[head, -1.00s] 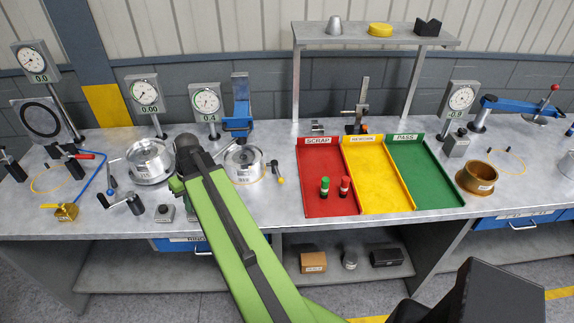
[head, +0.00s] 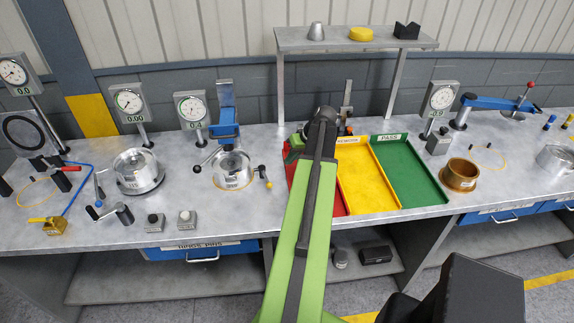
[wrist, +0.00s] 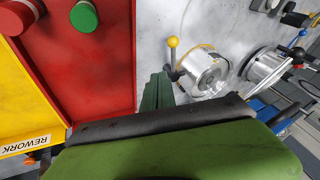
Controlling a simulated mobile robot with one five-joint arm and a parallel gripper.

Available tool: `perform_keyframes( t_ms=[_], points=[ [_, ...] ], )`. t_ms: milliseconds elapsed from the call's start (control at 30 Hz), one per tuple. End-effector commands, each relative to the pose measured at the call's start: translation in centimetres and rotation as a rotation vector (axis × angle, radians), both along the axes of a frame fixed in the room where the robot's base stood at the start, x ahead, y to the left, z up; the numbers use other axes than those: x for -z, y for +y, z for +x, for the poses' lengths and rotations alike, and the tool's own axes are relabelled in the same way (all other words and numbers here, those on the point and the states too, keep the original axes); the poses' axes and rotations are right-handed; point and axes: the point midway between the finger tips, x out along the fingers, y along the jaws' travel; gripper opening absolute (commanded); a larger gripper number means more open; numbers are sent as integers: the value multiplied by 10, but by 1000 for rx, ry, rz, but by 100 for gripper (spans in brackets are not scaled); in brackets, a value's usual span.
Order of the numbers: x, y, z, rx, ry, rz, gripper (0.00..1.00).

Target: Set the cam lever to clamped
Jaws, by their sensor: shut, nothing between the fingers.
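A lever with a yellow ball knob (wrist: 173,42) stands beside a silver round fixture (wrist: 205,72) in the wrist view. In the head view the same fixture (head: 233,170) sits mid-bench, with a lever (head: 265,178) at its right and a black-knobbed handle (head: 199,170) at its left. I cannot tell from the pictures which setting the cam lever is in. My gripper (wrist: 157,80) shows as a dark green finger piece in the wrist view, shut and empty, left of the fixture. In the head view my arm hides most of it.
The red tray (wrist: 105,70) lies beside my gripper, with a green peg (wrist: 82,15) and a red peg (wrist: 15,17). Yellow (head: 372,185) and green (head: 412,175) trays adjoin it. A blue clamp arm (head: 226,110) rises behind the fixture. Dial gauges stand along the back.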

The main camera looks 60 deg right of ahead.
Motion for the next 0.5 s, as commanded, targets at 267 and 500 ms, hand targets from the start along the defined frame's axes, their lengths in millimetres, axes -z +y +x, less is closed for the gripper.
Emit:
perform_keyframes(
  t_ms=[267,500],
  points=[
    [66,3,31,0,0,0,0],
    [81,24,52,0,0,0,0]
  ],
)
